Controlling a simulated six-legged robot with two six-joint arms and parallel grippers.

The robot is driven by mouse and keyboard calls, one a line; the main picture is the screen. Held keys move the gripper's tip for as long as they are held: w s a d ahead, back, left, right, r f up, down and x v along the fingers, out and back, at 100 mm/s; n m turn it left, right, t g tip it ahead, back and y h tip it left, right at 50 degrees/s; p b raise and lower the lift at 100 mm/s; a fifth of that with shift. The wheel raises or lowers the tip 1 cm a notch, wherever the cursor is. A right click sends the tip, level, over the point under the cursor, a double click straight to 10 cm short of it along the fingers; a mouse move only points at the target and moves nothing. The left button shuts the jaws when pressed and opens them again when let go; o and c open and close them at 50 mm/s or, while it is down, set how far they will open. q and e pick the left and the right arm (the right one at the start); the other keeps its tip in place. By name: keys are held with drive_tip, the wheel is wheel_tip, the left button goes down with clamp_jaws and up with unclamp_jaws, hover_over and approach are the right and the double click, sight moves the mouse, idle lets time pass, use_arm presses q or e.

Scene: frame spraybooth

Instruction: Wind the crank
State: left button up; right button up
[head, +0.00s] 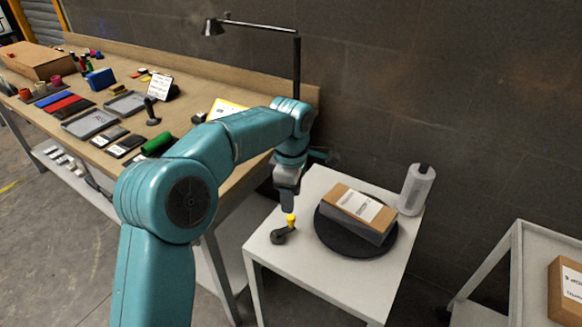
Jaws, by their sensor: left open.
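The crank (282,235) sits on the near left part of a small white table. It has a dark grey arm and hub, with a yellow knob (291,219) standing up at one end. My left gripper (289,207) points down directly above the yellow knob. Its fingers are at or just over the knob; whether they touch it I cannot tell. The gripper is open. My left arm covers part of the workbench behind. My right gripper is not in the view.
On the white table (310,262), a box (352,205) lies on a round black turntable (335,243) right of the crank. A cluttered workbench (225,170) with a lamp (213,27) is left. A shelf with a carton (567,290) is right.

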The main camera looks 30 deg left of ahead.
use_arm(q)
wheel_tip(320, 180, up, 10)
drive_tip(key=p, duration=0.1)
drive_tip(key=shift+f+p, duration=0.2)
drive_tip(key=shift+p, duration=0.15)
